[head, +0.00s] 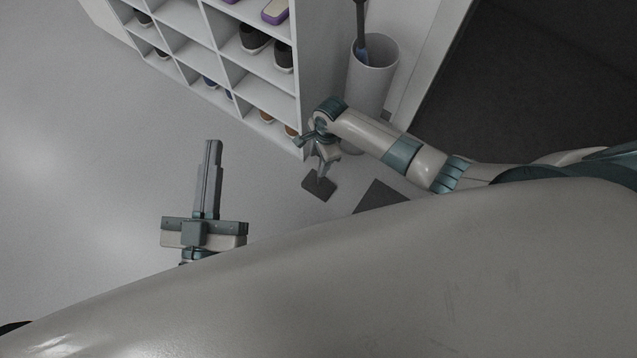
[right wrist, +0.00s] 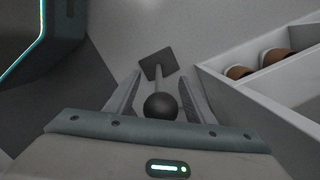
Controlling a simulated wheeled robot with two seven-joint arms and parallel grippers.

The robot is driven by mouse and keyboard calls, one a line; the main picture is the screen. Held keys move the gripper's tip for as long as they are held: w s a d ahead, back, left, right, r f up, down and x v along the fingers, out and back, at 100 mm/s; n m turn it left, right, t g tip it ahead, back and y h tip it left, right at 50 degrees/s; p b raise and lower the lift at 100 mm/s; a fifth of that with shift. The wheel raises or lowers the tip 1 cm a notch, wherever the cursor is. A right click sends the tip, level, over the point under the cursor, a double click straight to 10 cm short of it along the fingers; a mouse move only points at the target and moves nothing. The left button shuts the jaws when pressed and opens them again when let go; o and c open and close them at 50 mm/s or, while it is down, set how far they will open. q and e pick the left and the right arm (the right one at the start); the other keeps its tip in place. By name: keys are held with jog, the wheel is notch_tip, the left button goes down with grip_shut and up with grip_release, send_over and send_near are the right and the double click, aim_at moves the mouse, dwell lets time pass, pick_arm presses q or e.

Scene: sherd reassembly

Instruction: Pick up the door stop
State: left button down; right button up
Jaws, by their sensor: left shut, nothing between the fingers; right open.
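The door stop has a flat dark square plate, seen in the head view (head: 319,188), on the floor by the end of the shoe rack. In the right wrist view it shows a thin post and a dark round knob (right wrist: 160,106). My right gripper (head: 322,174) is open above the plate. In the right wrist view its fingers stand on either side of the post and knob, with no clear contact. In the head view the gripper hides the post and knob. My left gripper (head: 213,145) is shut and empty, over bare floor to the left.
A white shoe rack (head: 300,85) with shoes stands close behind the door stop. A white bin (head: 373,80) holding a long-handled tool stands behind my right arm. Dark flooring (head: 540,90) lies at the right. The pale floor at the left is clear.

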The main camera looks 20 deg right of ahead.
grip_shut()
dwell(1.4)
